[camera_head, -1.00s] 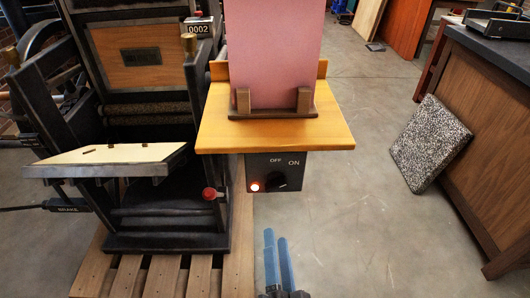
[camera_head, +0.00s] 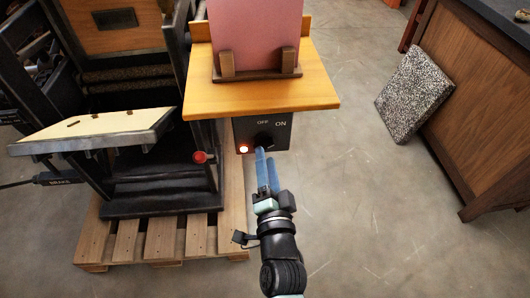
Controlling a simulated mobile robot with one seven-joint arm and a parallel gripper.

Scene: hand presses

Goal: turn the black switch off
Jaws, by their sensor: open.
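The black switch (camera_head: 264,140) is a round knob on a black box (camera_head: 282,131) under the wooden shelf. The box has OFF and ON labels above the knob and a lit red lamp at its lower left. My gripper (camera_head: 265,155) has two blue fingers, pointing up at the knob from below. The fingertips overlap the knob's lower part in the picture; I cannot tell whether they touch it. The fingers are open with a narrow gap. They partly hide the knob, so its pointing direction is unclear.
The wooden shelf (camera_head: 225,98) juts out above the box and holds a pink board (camera_head: 256,38). A black press (camera_head: 160,180) with a red knob (camera_head: 200,157) stands on a pallet (camera_head: 160,240) at left. A speckled slab (camera_head: 415,95) leans on a cabinet at right. The floor between is clear.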

